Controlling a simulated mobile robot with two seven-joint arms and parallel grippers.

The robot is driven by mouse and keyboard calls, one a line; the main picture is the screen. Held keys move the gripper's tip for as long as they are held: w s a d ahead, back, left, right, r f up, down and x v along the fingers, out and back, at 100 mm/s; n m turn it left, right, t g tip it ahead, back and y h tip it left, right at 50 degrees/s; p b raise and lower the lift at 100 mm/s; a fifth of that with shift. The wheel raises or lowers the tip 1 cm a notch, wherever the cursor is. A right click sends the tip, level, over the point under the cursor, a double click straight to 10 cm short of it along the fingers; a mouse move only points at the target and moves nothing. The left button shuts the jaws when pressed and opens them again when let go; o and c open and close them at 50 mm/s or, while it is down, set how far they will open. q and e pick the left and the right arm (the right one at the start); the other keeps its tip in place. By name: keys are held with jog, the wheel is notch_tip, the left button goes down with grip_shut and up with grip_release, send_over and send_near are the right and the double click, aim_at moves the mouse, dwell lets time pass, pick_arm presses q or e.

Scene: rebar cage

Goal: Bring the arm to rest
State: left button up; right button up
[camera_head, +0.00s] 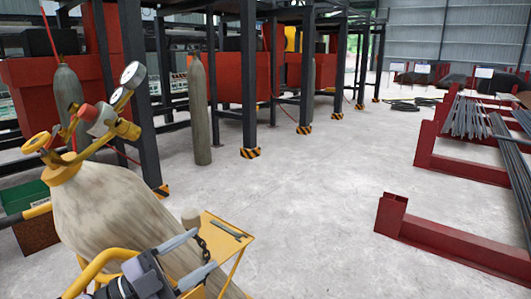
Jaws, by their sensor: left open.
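My left gripper (205,249) is at the bottom of the head view, left of centre. Its two grey fingers are apart and I see nothing held between them. It appears in front of a large, worn grey gas cylinder (110,208) and near a yellow cart tray (232,245). I cannot tell whether it touches either. A dark chain (203,245) hangs by the fingertips. My right gripper is not in view.
A brass regulator with gauges (132,74) tops the cylinder. A yellow cart handle (98,268) is close to my left gripper. Dark posts (248,80) and another cylinder (199,110) stand behind. Red racks (455,243) with rebar are right. The middle floor (310,210) is clear.

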pick_arm(q)
jog(key=s+a+f+n+y, duration=0.2)
jog(key=s+f+n+y, duration=0.3)
jog(key=f, duration=0.5)
jog(key=s+a+f+n+y, duration=0.3)
jog(key=s+f+n+y, duration=0.2)
jog(key=s+f+n, duration=0.3)
jog(key=s+a+f+n+y, duration=0.2)
jog(key=s+f+n+y, duration=0.3)
jog(key=f, duration=0.9)
jog(key=shift+s+a+f+n+g+y, duration=0.15)
jog(key=shift+s+a+n+g+y, duration=0.2)
jog(key=shift+s+n, duration=0.6)
jog(key=shift+s, duration=0.1)
jog(key=c, duration=0.3)
